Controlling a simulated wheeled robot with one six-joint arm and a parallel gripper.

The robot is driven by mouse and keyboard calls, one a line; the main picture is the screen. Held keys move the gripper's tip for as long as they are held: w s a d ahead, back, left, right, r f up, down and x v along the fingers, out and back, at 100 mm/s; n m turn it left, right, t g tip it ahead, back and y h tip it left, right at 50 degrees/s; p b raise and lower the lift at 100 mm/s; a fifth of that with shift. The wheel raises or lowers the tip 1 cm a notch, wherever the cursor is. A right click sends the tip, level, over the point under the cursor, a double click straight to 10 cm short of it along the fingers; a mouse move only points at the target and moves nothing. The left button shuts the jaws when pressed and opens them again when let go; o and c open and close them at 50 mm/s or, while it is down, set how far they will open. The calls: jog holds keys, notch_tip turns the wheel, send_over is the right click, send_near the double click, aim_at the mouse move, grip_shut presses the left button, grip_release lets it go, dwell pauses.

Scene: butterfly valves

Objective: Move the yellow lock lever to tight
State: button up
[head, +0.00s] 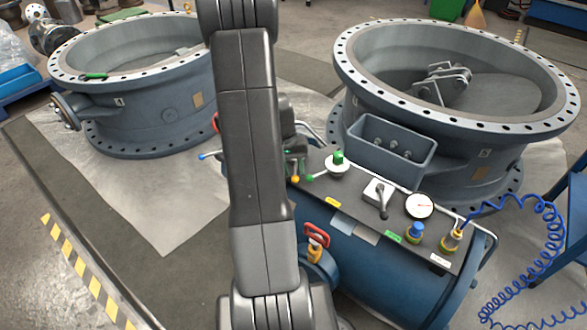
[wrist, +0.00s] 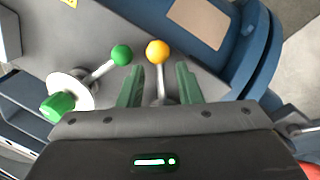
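The yellow lock lever shows in the wrist view as a yellow ball (wrist: 158,52) on a grey stem. In the head view its yellow ball (head: 294,179) is just below my gripper (head: 296,155). My gripper (wrist: 160,68) is open in the wrist view. Its two green fingers stand on either side of the stem, with a gap visible on both sides. The ball sits just beyond the fingertips. The lower stem and its pivot are hidden behind my gripper body. No tight marking is legible.
A green-ball lever (wrist: 121,54) with a green-capped hub (wrist: 57,105) is close left of my gripper. The blue control unit (head: 352,246) also carries a toggle lever (head: 381,195), a gauge (head: 419,205) and a red handle (head: 317,236). Large valve bodies (head: 160,110) stand behind.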

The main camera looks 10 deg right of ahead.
grip_shut()
jog(key=shift+a, duration=0.15)
jog(key=m, duration=0.1)
jog(key=a+m, duration=0.1)
jog(key=m, duration=0.1)
jog(key=shift+w+a+g, duration=0.3)
jog(key=shift+w, duration=0.05)
jog(key=a+m, duration=0.1)
jog(key=w+a+m, duration=0.1)
jog(key=m, duration=0.1)
jog(key=shift+w+m+g+y, duration=0.25)
jog(key=shift+m+g+y, duration=0.05)
jog(key=m, duration=0.1)
jog(key=w+a+m+p, duration=0.1)
jog(key=shift+w+m, duration=0.15)
jog(key=shift+m, duration=0.15)
jog(key=shift+w+a+m+g+y+p, duration=0.25)
jog(key=shift+w+m, duration=0.2)
jog(key=shift+m, duration=0.25)
jog(key=shift+w+a+m+g+y+p, duration=0.15)
jog(key=shift+w+m+p, duration=0.25)
jog(key=shift+m, duration=0.3)
jog(key=shift+w, duration=0.1)
